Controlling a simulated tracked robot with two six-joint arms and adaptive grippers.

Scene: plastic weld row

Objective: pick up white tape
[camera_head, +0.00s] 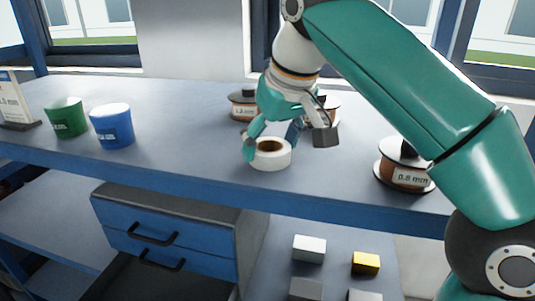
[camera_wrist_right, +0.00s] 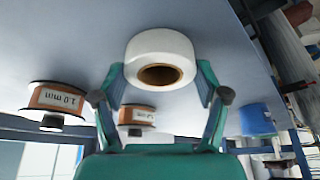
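The white tape (camera_head: 270,159) is a roll with a brown core, lying flat near the front edge of the blue-grey table. My right gripper (camera_head: 271,139) is over it, with its teal fingers apart at either side of the roll. In the right wrist view, the tape (camera_wrist_right: 160,47) is in front of the open fingers (camera_wrist_right: 161,82), with its core hole facing the camera. Gaps show between fingers and roll there, and I see no grip on it. My left gripper is not in view.
A green cup (camera_head: 67,118), a blue cup (camera_head: 112,126) and a sign (camera_head: 13,97) stand left. Drawers (camera_head: 165,234) and small blocks (camera_head: 309,249) are below.

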